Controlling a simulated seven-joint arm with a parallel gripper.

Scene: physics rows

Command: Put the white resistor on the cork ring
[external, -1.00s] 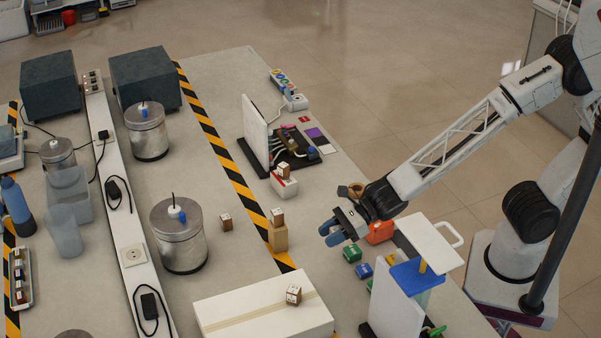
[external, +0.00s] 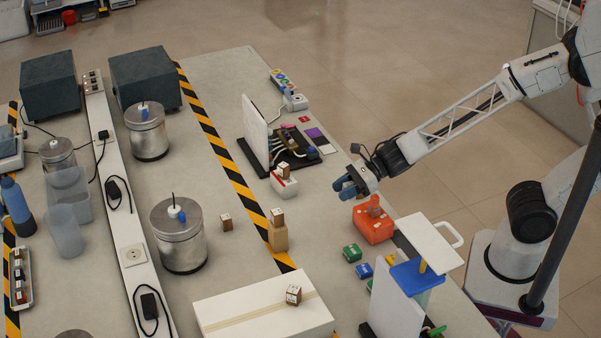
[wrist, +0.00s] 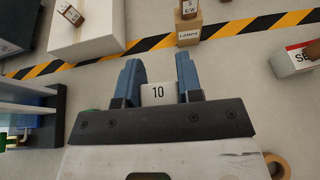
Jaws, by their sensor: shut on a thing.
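My gripper (external: 347,187) is raised above the table's right side, shut on a small white block. In the wrist view, the white resistor (wrist: 158,93), marked "10", sits between the two blue fingers (wrist: 160,82). In the external view the fingers hide it. A tan ring, which looks like the cork ring (wrist: 277,167), shows at the lower right corner of the wrist view, partly cut off, beside my gripper's body. In the external view I cannot make the ring out; my gripper seems to cover it.
Green (external: 352,252) and blue (external: 364,270) blocks lie nearby. A white panel stand (external: 397,300) stands at the front. A white box (external: 285,187) with a red stripe lies to the left.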

